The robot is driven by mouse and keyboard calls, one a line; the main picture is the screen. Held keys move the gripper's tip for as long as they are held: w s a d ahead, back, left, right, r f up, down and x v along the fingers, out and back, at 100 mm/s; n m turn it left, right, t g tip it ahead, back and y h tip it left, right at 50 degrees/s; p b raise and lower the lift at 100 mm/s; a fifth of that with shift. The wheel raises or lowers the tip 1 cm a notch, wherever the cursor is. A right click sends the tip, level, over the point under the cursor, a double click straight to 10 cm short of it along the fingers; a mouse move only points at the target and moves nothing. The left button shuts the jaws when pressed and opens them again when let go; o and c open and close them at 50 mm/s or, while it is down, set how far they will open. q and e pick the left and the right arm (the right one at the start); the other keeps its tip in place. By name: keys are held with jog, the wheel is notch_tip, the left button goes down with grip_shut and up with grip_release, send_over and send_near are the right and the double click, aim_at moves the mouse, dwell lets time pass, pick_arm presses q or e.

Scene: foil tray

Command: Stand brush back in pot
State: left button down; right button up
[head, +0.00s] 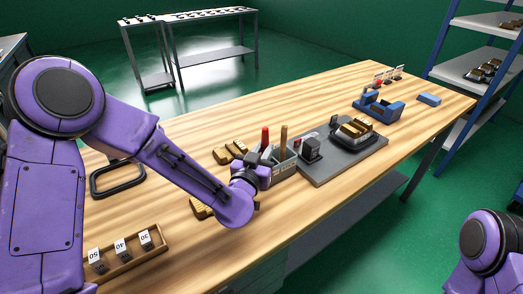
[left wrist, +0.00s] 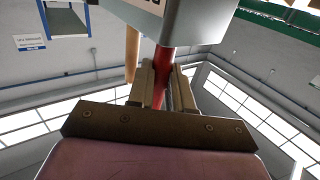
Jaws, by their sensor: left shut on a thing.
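A grey box-shaped pot (head: 284,170) with a label stands on the table, beside the grey board. A red handle (head: 265,139) and a pale wooden handle (head: 283,140) rise upright at it. My left gripper (head: 262,174) is low at the pot's near left side, partly hidden by its own wrist. In the left wrist view the gripper (left wrist: 162,88) is shut on the red handle (left wrist: 164,62). The pot (left wrist: 195,22) is close beyond the fingertips, and the wooden handle (left wrist: 132,52) is beside them, apart. The brush head is hidden. My right gripper is out of view.
The grey board (head: 335,165) right of the pot carries a black device (head: 311,149) and a dark holder with brown bars. A wooden rack with numbered cards (head: 128,254) is at front left. Blue fixtures (head: 378,108) stand further right.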

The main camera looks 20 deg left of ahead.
aim_at(263, 128)
pick_arm(q)
jog(key=shift+s+f+b, duration=0.15)
jog(key=shift+f+b, duration=0.3)
jog(key=shift+f, duration=0.1)
dwell(0.6)
dwell(0.4)
jog(key=shift+c, duration=2.4)
grip_release()
jog(key=shift+r, duration=0.1)
jog(key=shift+s+r+p, duration=0.1)
jog(key=shift+r+p, duration=3.85)
jog(key=shift+r, duration=0.5)
jog(key=shift+f, duration=0.1)
